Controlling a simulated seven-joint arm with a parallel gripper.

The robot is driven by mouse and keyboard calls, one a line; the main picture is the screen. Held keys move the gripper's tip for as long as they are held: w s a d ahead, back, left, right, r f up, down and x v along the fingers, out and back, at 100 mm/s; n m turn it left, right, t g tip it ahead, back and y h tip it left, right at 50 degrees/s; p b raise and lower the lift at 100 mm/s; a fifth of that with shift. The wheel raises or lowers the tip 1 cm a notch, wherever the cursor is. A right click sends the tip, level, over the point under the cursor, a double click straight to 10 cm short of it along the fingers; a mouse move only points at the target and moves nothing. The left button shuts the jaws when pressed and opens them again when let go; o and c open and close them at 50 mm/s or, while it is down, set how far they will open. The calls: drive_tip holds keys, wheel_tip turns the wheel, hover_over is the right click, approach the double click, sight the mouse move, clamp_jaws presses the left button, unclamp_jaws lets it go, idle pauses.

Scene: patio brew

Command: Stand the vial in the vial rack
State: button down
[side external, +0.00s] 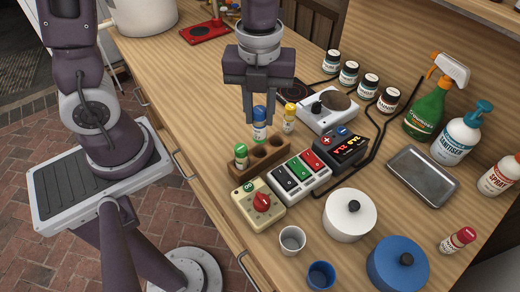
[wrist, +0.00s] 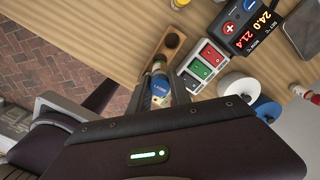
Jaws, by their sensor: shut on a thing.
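My gripper (side external: 261,118) points down and is shut on a blue-capped vial (side external: 259,133), which is upright. The vial also shows between the fingers in the wrist view (wrist: 160,92). The wooden vial rack (side external: 271,160) is just below it. In the side view the vial's lower end is close to the rack's top; I cannot tell whether it touches. A green-capped vial (side external: 241,161) stands at the rack's near end. Two dark holes show in the rack to its right. A yellow-capped vial (side external: 289,123) stands just beyond the rack's far end, seemingly on the table.
A beige box with a red knob (side external: 262,201), a switch panel (side external: 296,177) and a red-digit display (side external: 341,152) sit close right of the rack. A white scale-like device (side external: 327,112) is behind. Pots and cups stand at the front right. Bare wood lies left of the rack.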

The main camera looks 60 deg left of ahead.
sight(260, 137)
wheel_tip(260, 137, down, 7)
drive_tip(key=shift+f, duration=0.2)
drive_tip(key=shift+f, duration=0.15)
drive_tip(key=c, duration=1.2)
unclamp_jaws()
